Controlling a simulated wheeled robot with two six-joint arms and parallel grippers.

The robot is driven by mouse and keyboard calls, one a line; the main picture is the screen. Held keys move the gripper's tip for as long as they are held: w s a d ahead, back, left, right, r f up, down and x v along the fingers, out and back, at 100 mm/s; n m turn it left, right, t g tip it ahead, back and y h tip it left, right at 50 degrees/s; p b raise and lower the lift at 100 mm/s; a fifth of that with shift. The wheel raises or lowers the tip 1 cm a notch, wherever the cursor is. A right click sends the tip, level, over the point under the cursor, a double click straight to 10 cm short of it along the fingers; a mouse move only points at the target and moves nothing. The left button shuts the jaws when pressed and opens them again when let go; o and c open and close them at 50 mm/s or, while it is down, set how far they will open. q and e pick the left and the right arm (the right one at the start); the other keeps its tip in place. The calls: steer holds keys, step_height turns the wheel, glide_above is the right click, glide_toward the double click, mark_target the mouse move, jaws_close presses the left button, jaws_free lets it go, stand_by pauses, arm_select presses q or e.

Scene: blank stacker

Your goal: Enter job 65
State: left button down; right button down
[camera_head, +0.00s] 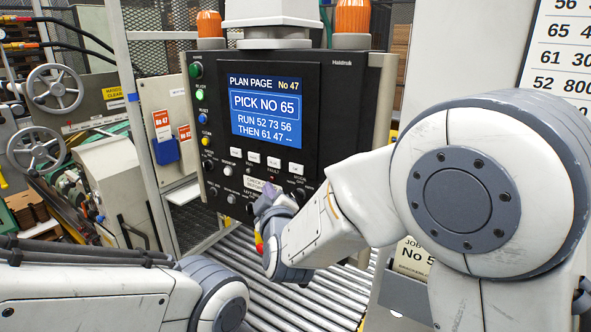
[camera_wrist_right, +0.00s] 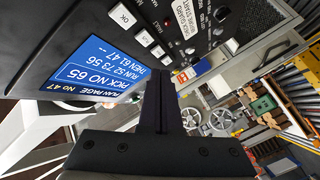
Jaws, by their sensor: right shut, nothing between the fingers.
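The black control panel (camera_head: 335,90) stands ahead, with a lit blue screen (camera_head: 265,112) reading "PLAN PAGE No 47, PICK NO 65, RUN 52 73 56 THEN 61 47 --". The screen also shows in the right wrist view (camera_wrist_right: 85,70). A row of white keys (camera_head: 274,162) lies below the screen; one key reads OK (camera_wrist_right: 123,16) in the wrist view. My right gripper (camera_head: 268,203) is in front of the panel's lower part. In the wrist view its dark fingers (camera_wrist_right: 159,90) are shut and empty near the keys; contact is unclear. My left gripper is out of view; only its arm shows.
Knobs and small buttons (camera_head: 231,198) sit low on the panel. Coloured lamps and buttons (camera_head: 200,95) line its left edge. A roller conveyor (camera_head: 225,262) runs beneath. A white number board (camera_head: 563,50) stands at the right. Handwheels (camera_head: 55,88) are at the left.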

mark_target(290, 170)
steer(key=w+d, duration=0.5)
steer(key=w, duration=0.1)
steer(key=shift+w+b, duration=0.4)
steer(key=shift+b, duration=0.05)
steer(key=shift+w+d, duration=0.1)
stand_by(1.8)
steer(key=shift+w+d, duration=0.15)
steer(key=shift+w, duration=0.1)
steer(key=shift+w+d+b, duration=0.2)
steer(key=shift+w+b, duration=0.1)
steer(key=shift+b, duration=0.05)
stand_by(0.5)
stand_by(0.4)
steer(key=shift+s+a, duration=0.45)
steer(key=shift+s, duration=0.2)
